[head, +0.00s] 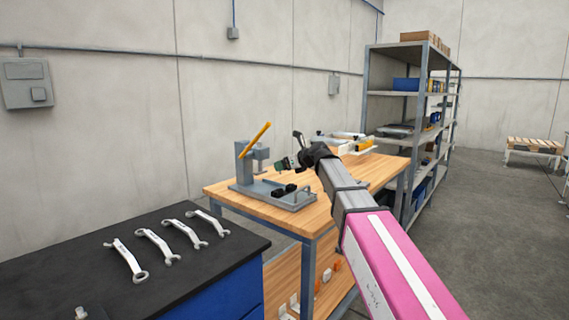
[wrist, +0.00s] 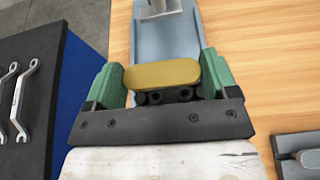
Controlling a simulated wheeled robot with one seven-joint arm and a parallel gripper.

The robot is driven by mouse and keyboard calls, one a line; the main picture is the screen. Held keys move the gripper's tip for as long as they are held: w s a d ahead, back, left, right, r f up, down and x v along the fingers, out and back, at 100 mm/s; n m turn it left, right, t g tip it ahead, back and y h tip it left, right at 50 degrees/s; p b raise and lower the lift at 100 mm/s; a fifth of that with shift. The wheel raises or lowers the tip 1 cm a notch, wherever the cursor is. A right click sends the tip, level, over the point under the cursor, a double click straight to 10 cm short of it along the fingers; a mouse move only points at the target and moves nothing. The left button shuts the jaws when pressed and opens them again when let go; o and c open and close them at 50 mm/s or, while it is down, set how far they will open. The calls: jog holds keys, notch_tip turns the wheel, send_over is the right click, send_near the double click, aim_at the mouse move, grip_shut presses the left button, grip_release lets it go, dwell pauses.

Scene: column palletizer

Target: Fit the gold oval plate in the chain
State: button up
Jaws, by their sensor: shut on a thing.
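The gold oval plate (wrist: 162,74) lies crosswise between the green fingers of my gripper (wrist: 160,80), which is shut on it. Black round pieces (wrist: 152,97), likely part of the chain, show just beyond the plate's lower edge; whether they touch it I cannot tell. In the head view my gripper (head: 289,163) is over the grey tray (head: 297,205) of a press on the wooden bench. Dark pieces (head: 283,190) lie in that tray. The plate cannot be made out in the head view.
The grey press (head: 243,165) with a raised yellow lever (head: 257,140) stands at the tray's back left. Several wrenches (head: 153,243) lie on the black-topped cabinet (head: 75,263) at left. A shelf rack (head: 405,80) stands behind the wooden bench (head: 218,189).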

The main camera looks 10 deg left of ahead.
jog(key=shift+f, duration=3)
jog(key=shift+s+f, duration=0.1)
jog(key=shift+f, duration=0.2)
jog(key=shift+s+d+f, duration=0.1)
jog(key=shift+s+f, duration=0.05)
jog(key=shift+f, duration=0.35)
jog(key=shift+s, duration=0.1)
jog(key=o, duration=0.8)
jog(key=shift+o, duration=0.2)
jog(key=shift+s+d, duration=0.1)
jog(key=r+v, duration=0.1)
jog(key=v, duration=1)
jog(key=shift+w+r, duration=0.2)
jog(key=shift+w, duration=0.1)
jog(key=shift+a, duration=0.2)
